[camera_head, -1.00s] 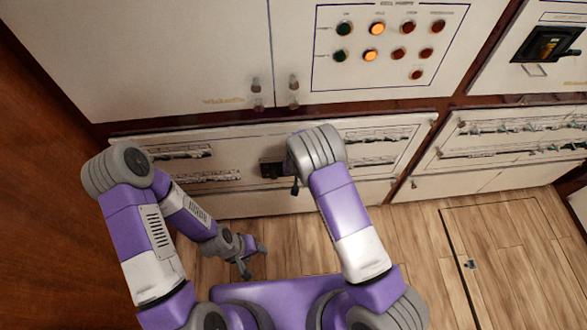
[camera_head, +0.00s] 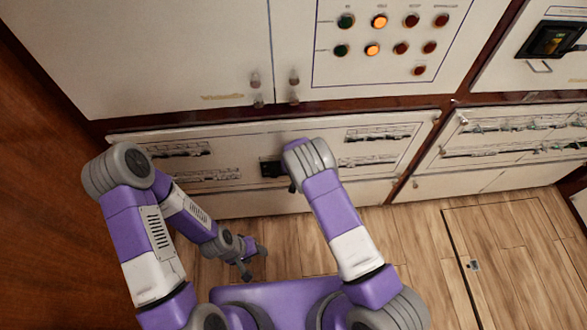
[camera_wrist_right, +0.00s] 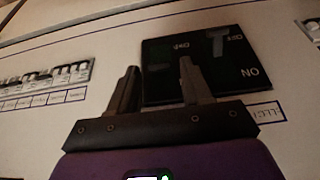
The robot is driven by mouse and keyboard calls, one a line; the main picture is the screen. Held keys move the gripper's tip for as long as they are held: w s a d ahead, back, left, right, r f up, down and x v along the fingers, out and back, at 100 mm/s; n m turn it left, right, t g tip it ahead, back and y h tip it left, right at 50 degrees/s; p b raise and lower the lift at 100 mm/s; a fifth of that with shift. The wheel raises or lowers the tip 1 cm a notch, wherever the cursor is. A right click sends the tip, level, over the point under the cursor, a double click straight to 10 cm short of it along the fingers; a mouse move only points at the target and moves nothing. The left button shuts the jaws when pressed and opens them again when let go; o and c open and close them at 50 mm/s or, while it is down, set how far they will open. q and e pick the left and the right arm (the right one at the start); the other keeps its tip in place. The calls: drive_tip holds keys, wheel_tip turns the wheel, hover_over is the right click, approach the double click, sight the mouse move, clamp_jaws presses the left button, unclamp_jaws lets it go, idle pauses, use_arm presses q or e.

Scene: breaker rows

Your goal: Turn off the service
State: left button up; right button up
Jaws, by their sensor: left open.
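A black main breaker (camera_head: 269,168) sits in the middle of the lower panel, partly hidden by my right arm in the head view. In the right wrist view the black breaker plate (camera_wrist_right: 235,85) shows upside-down white marks, "ON" among them, and a dim grey-green handle-like part. My right gripper (camera_wrist_right: 160,80) has its two fingers apart, in front of the plate's left part; whether they touch it I cannot tell. My left gripper (camera_head: 250,262) is open and empty, low over the floor.
Rows of small breakers (camera_head: 180,150) lie on both sides of the black breaker. Indicator lamps (camera_head: 380,21) are above, two lit orange. Another breaker panel (camera_head: 515,135) is at right, with a black switch (camera_head: 552,42) above. Wooden floor (camera_head: 420,235) is clear at right.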

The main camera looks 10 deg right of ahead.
clamp_jaws()
drive_tip(key=shift+s+f, duration=0.1)
wheel_tip(320, 180, down, 6)
drive_tip(key=s+t+b, duration=0.1)
drive_tip(key=t+b, duration=0.9)
drive_tip(key=t, duration=0.2)
drive_tip(key=shift+s+t, duration=0.3)
drive_tip(key=shift+s, duration=0.1)
